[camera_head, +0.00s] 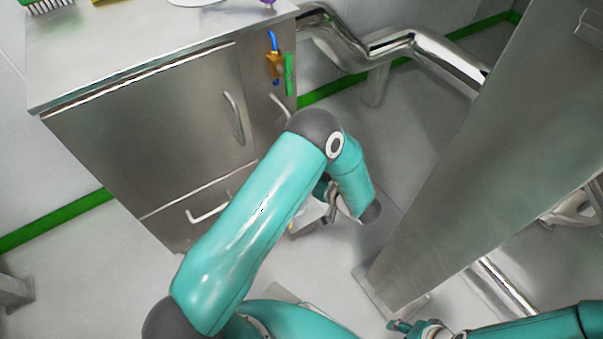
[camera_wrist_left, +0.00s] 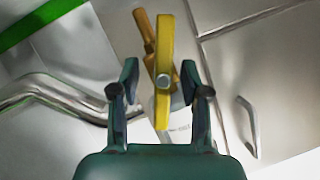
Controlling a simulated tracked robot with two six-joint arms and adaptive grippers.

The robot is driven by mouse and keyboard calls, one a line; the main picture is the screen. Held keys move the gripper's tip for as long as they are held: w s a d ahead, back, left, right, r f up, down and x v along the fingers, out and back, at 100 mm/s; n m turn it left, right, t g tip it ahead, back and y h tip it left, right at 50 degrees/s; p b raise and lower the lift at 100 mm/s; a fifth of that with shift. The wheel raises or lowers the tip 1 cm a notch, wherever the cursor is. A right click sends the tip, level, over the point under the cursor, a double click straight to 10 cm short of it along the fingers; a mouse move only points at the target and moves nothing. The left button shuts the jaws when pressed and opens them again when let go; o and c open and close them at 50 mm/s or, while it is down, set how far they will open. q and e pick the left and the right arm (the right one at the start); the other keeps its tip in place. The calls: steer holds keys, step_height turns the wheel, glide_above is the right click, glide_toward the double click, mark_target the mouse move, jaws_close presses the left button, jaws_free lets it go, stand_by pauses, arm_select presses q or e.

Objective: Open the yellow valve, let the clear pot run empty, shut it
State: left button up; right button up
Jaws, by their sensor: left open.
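In the left wrist view the yellow valve (camera_wrist_left: 166,58) has a long flat yellow handle with a round grey pivot. An orange-yellow bar (camera_wrist_left: 146,32) slants beside it. My left gripper (camera_wrist_left: 160,78) is open, with one finger on each side of the handle; contact cannot be told. In the head view my left arm hides most of this gripper (camera_head: 326,194) and the valve. A pale part shows behind the handle, but I cannot make out the clear pot. My right gripper (camera_head: 418,328) shows at the bottom right edge, its jaw state unclear.
A steel cabinet (camera_head: 150,130) with handles stands at left, with blue, orange and green items (camera_head: 281,66) at its side. A large steel panel (camera_head: 480,150) rises at right. A shiny pipe (camera_head: 410,44) runs behind. Grey floor shows between them.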

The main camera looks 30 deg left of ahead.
arm_select(q)
jaws_close()
steer(key=shift+a, duration=0.1)
stand_by(0.3)
